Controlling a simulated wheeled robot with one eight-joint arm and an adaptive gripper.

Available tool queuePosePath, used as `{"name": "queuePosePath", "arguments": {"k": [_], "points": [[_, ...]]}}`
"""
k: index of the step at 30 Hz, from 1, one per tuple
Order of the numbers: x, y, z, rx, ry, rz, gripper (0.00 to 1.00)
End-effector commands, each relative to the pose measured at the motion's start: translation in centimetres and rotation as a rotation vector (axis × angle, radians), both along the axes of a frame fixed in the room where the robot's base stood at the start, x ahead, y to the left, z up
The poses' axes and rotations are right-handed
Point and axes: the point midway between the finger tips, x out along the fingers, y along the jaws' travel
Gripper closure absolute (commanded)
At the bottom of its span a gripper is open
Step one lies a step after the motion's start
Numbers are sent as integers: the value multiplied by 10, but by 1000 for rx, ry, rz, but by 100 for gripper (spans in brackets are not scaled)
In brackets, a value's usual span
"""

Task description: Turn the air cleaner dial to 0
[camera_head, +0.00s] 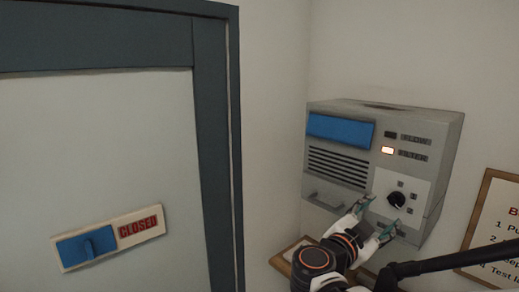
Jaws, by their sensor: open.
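The air cleaner (390,160) is a grey box on the wall at the right of the head view. Its black dial (397,199) sits on a white panel at its lower right, with small labels around it. I cannot read the labels or tell which one the dial points to. My gripper (374,217) is open, its two fingertips just below and left of the dial. I cannot tell whether either finger touches the dial. An orange-white lamp (387,150) is lit above the dial, below a dark one.
A door with a blue-grey frame (211,130) fills the left, bearing a blue slider sign (88,248) that reads CLOSED. A wooden ledge (285,263) lies under the air cleaner. A framed notice (492,225) hangs at the right.

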Motion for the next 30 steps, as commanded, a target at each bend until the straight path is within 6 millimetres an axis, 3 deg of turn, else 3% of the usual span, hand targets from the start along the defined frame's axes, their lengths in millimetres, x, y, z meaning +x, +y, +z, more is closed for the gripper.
{"name": "queuePosePath", "arguments": {"k": [12,27,30], "points": [[43,-55,1,0,1,-4,46],[52,-67,0,0,0,-3,46],[52,-67,0,0,0,-3,69]]}}
